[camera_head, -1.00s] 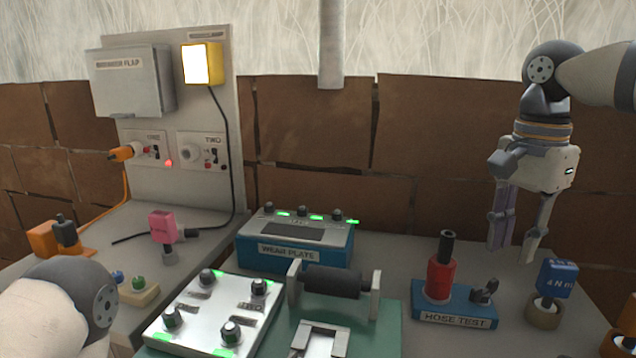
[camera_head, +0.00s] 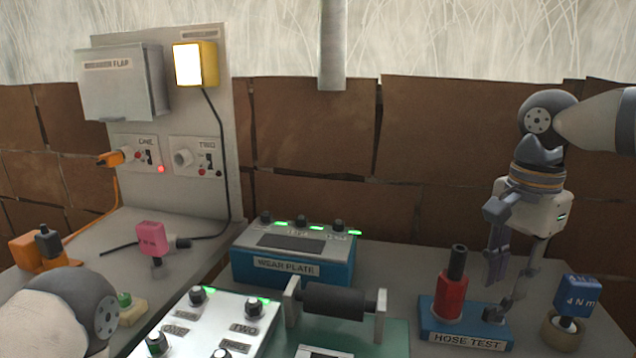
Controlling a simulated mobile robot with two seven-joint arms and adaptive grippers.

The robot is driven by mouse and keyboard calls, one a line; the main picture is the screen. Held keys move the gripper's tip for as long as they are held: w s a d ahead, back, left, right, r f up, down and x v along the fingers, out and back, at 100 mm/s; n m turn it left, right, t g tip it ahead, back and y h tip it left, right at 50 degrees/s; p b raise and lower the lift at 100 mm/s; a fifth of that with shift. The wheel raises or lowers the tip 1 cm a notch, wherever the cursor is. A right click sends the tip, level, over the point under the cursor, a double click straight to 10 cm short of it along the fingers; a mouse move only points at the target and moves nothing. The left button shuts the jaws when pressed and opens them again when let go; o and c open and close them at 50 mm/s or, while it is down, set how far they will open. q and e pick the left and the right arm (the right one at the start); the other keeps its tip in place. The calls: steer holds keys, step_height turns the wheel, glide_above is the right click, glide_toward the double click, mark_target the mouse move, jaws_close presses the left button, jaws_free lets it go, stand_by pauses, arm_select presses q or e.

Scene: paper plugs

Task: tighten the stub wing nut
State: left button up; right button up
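The stub wing nut (camera_head: 493,313) is a small dark grey piece on the right end of the blue HOSE TEST block (camera_head: 466,336). A red fitting with a black top (camera_head: 453,292) stands upright to its left on the same block. My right gripper (camera_head: 508,284) hangs pointing down just above the wing nut. Its two fingers are apart, with nothing seen between them. Whether a fingertip touches the nut is unclear. My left gripper is out of view; only part of my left arm shows at the lower left.
A blue 4 Nm tool (camera_head: 578,298) stands in a round tan holder (camera_head: 563,332) right of the block. The WEAR PLATE box (camera_head: 293,258) and a dark roller on brackets (camera_head: 334,301) lie to the left. A panel with sockets (camera_head: 170,120) stands at the back left.

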mark_target(500, 301)
steer(key=shift+f, duration=2.05)
jaws_close()
